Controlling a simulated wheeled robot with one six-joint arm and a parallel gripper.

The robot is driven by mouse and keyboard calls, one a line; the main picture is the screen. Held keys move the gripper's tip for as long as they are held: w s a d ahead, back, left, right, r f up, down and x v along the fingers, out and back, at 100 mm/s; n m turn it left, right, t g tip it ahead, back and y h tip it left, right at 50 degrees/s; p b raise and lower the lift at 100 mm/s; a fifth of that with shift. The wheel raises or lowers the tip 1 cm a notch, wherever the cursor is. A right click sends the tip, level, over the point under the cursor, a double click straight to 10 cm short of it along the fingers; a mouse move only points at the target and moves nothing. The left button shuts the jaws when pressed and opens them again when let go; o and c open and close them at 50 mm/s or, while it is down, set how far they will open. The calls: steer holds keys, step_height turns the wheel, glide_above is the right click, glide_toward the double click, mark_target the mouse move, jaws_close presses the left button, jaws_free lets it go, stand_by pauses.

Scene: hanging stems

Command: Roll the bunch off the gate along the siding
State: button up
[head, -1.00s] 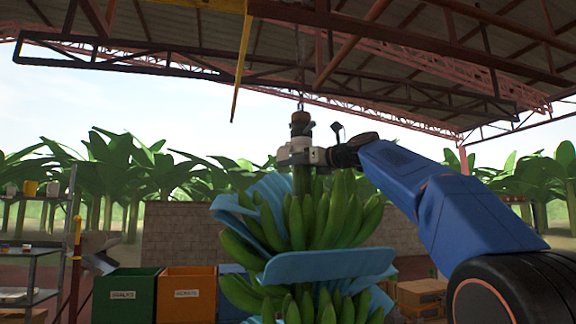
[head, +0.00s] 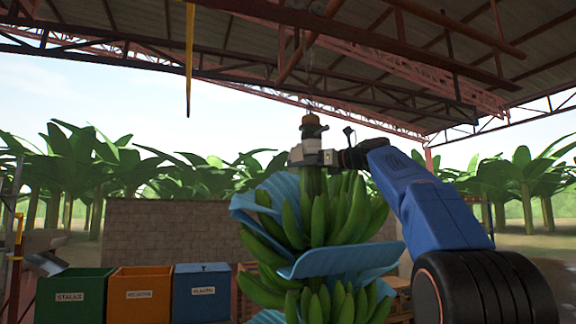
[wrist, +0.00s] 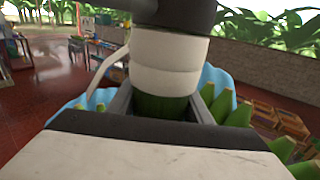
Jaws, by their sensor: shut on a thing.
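A green banana bunch (head: 345,215) hangs upright in the middle of the head view, with light blue sheets (head: 335,262) between its hands. My gripper (head: 312,157) is shut on its stalk, just above the top fruit. In the wrist view the green stalk (wrist: 165,107) stands between the jaws, with a white band (wrist: 170,65) above it. The gate and siding cannot be told apart clearly among the beams.
A green bin (head: 70,298), an orange bin (head: 138,297) and a blue bin (head: 202,292) stand left of the bunch. A yellow bar (head: 189,60) hangs from above at left. A block wall (head: 150,230) runs behind. Wooden crates (wrist: 285,120) lie right in the wrist view.

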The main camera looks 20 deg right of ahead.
steer(key=shift+d, duration=1.25)
steer(key=o, duration=1.5)
steer(key=v, duration=1.7)
steer(key=shift+s+d, duration=0.15)
steer(key=shift+s, duration=0.05)
